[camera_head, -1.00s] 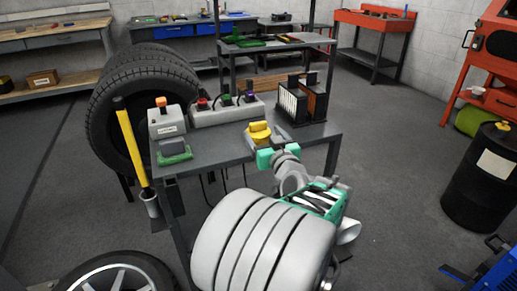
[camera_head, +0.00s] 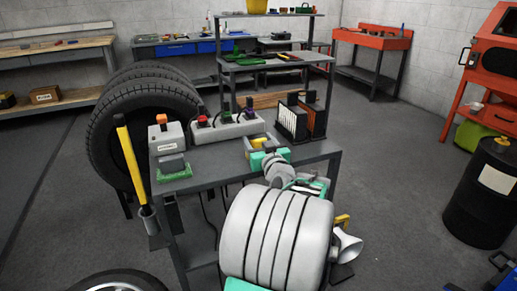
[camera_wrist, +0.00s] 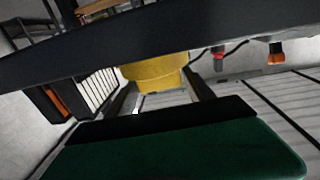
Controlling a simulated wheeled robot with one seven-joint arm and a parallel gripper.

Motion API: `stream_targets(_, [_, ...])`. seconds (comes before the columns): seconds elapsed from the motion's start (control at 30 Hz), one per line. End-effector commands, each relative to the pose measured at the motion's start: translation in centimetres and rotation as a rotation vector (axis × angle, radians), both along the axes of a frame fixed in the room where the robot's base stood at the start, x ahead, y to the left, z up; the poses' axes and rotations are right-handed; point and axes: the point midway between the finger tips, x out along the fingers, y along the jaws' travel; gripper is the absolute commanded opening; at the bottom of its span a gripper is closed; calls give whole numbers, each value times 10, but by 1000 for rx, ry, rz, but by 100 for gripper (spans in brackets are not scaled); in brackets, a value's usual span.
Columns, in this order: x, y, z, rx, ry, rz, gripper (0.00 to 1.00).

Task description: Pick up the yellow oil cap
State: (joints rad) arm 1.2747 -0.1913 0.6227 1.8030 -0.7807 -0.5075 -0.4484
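The yellow oil cap (camera_head: 261,141) is near the front edge of the dark workbench, left of the black-and-white upright plates. My gripper (camera_head: 262,148) reaches over that edge from the front. Its fingers stand apart, one on each side of the cap. In the wrist view the cap (camera_wrist: 155,72) shows between and beyond the two dark fingers (camera_wrist: 160,95).
The workbench (camera_head: 215,177) also bears black-and-white plates (camera_head: 293,120), a grey box with coloured knobs (camera_head: 228,128) and a grey unit with an orange top (camera_head: 167,140). Tires (camera_head: 140,110) stand at left. A black drum (camera_head: 487,205) stands at right, with open floor before it.

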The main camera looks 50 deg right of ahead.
Motion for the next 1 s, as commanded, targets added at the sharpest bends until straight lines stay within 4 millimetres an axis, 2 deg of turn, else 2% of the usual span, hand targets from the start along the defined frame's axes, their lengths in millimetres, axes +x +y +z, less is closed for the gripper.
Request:
stream_targets(0.07, [0,0,0,0,0,0,54])
stream_targets(0.57, [0,0,0,0,0,0,13])
stream_targets(0.83, [0,0,2,-1,1,0,11])
stream_targets(1.0, [0,0,18,-4,0,1,11])
